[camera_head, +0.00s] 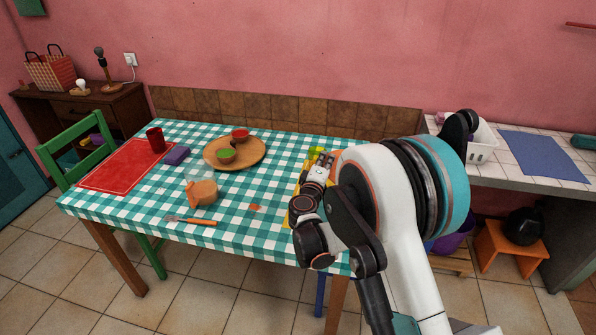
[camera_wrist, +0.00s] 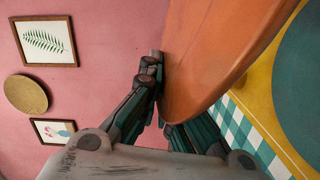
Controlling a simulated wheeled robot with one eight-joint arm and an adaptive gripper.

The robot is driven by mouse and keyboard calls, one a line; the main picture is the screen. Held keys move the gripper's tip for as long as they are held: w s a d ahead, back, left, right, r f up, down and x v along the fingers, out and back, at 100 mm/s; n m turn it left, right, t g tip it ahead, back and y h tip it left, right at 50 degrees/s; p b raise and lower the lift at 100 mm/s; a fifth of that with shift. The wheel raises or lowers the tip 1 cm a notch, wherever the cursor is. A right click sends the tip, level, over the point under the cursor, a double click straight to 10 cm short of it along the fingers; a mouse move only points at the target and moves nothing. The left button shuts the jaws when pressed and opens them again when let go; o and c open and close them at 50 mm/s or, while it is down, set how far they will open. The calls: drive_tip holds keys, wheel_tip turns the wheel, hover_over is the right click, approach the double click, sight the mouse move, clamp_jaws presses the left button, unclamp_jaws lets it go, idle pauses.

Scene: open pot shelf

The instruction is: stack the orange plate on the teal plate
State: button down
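The orange plate (camera_wrist: 215,55) fills the upper middle of the wrist view, seen close and at a steep slant. My gripper (camera_wrist: 165,95) has its rim between the fingers and appears shut on it; the plate partly covers one finger. The teal plate (camera_wrist: 302,85) shows at the right edge of the wrist view, lying on a yellow mat (camera_wrist: 262,85). The two plates look apart. In the head view my gripper (camera_head: 322,158) is over the right end of the table, and my arm hides both plates there.
A tiled counter (camera_head: 510,172) stands right.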

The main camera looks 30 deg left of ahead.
drive_tip(key=shift+s+a+f+b, duration=0.5)
drive_tip(key=shift+s+a+f, duration=0.2)
drive_tip(key=shift+a+f, duration=0.65)
drive_tip(key=shift+s+a+f+b, duration=0.5)
drive_tip(key=shift+s+a+f, duration=0.2)
drive_tip(key=shift+a+f, duration=0.65)
drive_tip(key=shift+s+a+f+b, duration=0.5)
drive_tip(key=shift+s+a+f, duration=0.2)
drive_tip(key=shift+a+f, duration=0.65)
drive_tip(key=shift+d+f, duration=0.2)
drive_tip(key=shift+f, duration=1.25)
drive_tip(key=shift+f, duration=0.45)
drive_tip(key=c, duration=1.7)
unclamp_jaws()
drive_tip(key=shift+s, duration=0.1)
drive_tip(key=s, duration=0.4)
drive_tip(key=s+d, duration=0.1)
drive_tip(key=s, duration=0.2)
drive_tip(key=s+d, duration=0.1)
drive_tip(key=s, duration=0.3)
drive_tip(key=shift+s+r, duration=0.1)
drive_tip(key=shift+s, duration=0.25)
drive_tip(key=shift+a, duration=0.1)
